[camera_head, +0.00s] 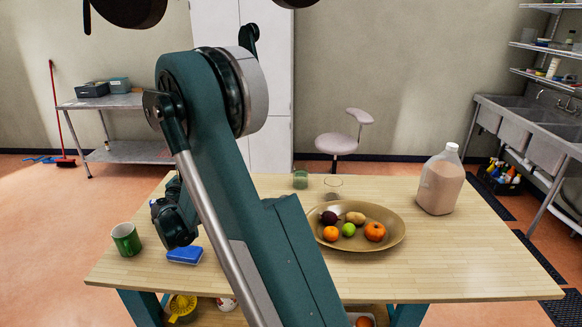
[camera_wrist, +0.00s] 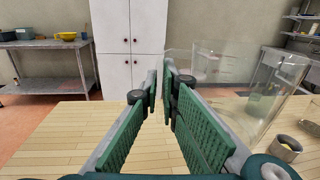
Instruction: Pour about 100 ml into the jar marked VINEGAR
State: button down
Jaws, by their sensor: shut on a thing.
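My gripper (camera_wrist: 160,85) shows in the wrist view with its green padded fingers close together, shut on a clear glass vessel (camera_wrist: 284,82) whose body stands to the right of the fingers. The part between the fingers is hard to make out. On the table stand a small glass with green content (camera_head: 300,180) and a clear glass (camera_head: 333,183), partly behind the bowl. A large clear jug of pinkish-brown content (camera_head: 440,182) stands at the right. No VINEGAR marking can be read on any of them.
A wide bowl of fruit (camera_head: 388,240) sits mid-table. A small grey-and-yellow cup (camera_wrist: 285,148) shows in the wrist view. The table's front right (camera_head: 470,275) is clear.

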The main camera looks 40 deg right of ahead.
jog(key=d+f+n+t+y+b, duration=0.1)
jog(key=d+f+b, duration=0.2)
jog(key=d, duration=0.6)
jog(key=w+d+f+n+t+y+b, duration=0.1)
jog(key=d+f+t+y+b, duration=0.1)
jog(key=d+f, duration=0.3)
jog(key=d+b, duration=0.1)
jog(key=d, duration=0.3)
jog(key=shift+w+n, duration=0.25)
jog(key=shift+n, duration=0.05)
jog(key=shift+d+f, duration=0.1)
jog(key=s+d+r+m+p, duration=0.3)
jog(key=r+m+p, duration=0.2)
jog(key=r+m, duration=0.1)
jog(key=s+d+r+m+p, duration=0.4)
jog(key=r+m+p, duration=0.1)
jog(key=r, duration=0.3)
jog(key=shift+d+r+m+h+p, duration=0.3)
jog(key=shift+m+p, duration=0.1)
jog(key=shift+m, duration=0.2)
jog(key=shift+s+d+r+m+p, duration=0.25)
jog(key=shift+d+r+m+p, duration=0.05)
jog(key=shift+r+m+p, duration=0.1)
dwell(0.3)
jog(key=shift+s+d+r+m+p, duration=0.75)
jog(key=shift+d+r+m, duration=0.15)
jog(key=shift+m, duration=0.1)
dwell(2.1)
